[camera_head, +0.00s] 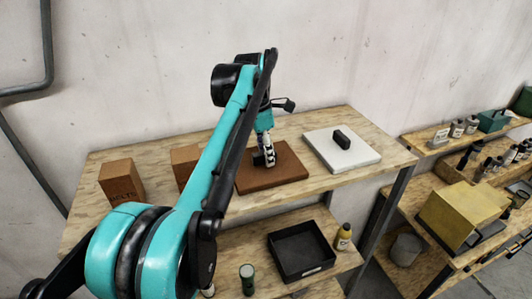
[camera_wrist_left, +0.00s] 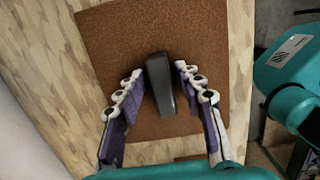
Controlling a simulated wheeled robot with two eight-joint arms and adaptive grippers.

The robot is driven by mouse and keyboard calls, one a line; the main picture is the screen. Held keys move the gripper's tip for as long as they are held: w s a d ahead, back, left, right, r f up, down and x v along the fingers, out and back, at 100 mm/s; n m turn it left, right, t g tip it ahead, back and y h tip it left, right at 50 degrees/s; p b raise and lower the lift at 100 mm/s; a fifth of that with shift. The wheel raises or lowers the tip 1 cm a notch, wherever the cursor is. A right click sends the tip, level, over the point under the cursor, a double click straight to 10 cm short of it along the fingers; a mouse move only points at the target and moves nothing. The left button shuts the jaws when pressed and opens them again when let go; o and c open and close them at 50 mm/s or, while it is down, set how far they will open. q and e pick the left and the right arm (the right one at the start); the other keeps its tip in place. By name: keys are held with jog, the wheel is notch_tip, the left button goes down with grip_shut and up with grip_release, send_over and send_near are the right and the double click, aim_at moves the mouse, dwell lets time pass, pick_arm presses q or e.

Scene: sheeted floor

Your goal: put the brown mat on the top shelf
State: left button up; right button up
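The brown mat (camera_head: 285,172) lies flat on the upper wooden shelf. It fills much of the left wrist view (camera_wrist_left: 120,40). A dark grey block (camera_wrist_left: 159,82) stands on the mat like a handle; in the head view it shows partly beside my fingers (camera_head: 257,159). My left gripper (camera_head: 268,158) reaches down over the mat. In the left wrist view its fingers (camera_wrist_left: 158,76) are apart, one on each side of the block, with narrow gaps. My right gripper is in neither view.
The upper shelf (camera_head: 365,125) also bears a white slab (camera_head: 340,154) with a black block on it, and two brown boxes (camera_head: 122,180) (camera_head: 186,162) at left. Another loaded shelf stands at right.

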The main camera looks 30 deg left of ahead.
aim_at(260, 153)
pick_arm(q)
jog(key=shift+r, duration=0.1)
jog(key=shift+r, duration=0.25)
notch_tip(260, 153, up, 12)
jog(key=s+a, duration=0.1)
jog(key=shift+s+f+b, duration=0.2)
jog(key=shift+b, duration=0.15)
jog(key=shift+a+f, duration=0.1)
dwell(0.3)
